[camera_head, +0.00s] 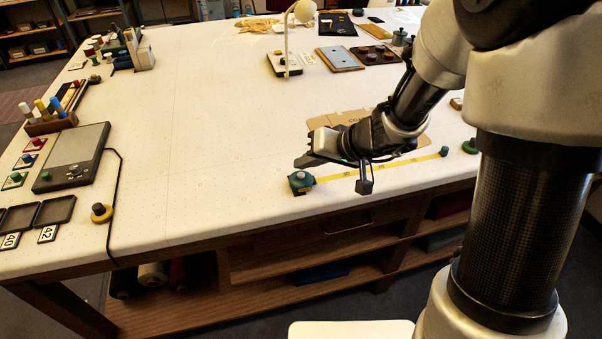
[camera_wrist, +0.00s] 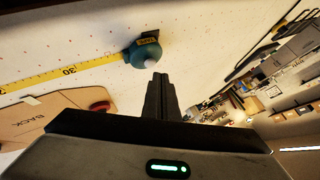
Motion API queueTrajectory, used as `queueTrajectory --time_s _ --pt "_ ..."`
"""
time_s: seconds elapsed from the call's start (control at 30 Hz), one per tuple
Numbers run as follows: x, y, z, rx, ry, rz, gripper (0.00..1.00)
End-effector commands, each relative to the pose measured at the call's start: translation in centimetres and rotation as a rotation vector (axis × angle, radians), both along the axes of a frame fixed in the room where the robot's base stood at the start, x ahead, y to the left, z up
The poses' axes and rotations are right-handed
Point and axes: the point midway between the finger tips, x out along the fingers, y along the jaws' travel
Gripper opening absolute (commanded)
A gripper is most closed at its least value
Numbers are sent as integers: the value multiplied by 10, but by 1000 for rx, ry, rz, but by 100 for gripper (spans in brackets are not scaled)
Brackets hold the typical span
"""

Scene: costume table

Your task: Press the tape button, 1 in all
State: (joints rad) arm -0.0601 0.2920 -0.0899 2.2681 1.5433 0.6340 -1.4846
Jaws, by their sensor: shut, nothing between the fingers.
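The tape measure (camera_head: 301,181) is a small teal case near the front edge of the white table, with a pale button on top. Its yellow tape (camera_head: 395,165) is pulled out to the right, ending at a small green piece (camera_head: 444,151). My gripper (camera_head: 305,161) is shut and empty, its fingers over the table just above and behind the case. In the wrist view the tape case (camera_wrist: 143,52) lies just past the fingertips (camera_wrist: 158,78), and its pale button (camera_wrist: 150,63) is close to them. I cannot tell whether the fingertips touch the button.
A cardboard pattern piece (camera_head: 345,117) lies under my arm; it shows in the wrist view as a piece marked BACK (camera_wrist: 55,118). A dark scale (camera_head: 72,158) with a cord stands at the left. The table's middle is clear.

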Motion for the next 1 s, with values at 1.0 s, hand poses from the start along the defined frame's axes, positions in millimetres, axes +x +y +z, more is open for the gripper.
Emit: queueTrajectory --time_s 1.0 --pt "0 0 -9 0 0 0 0"
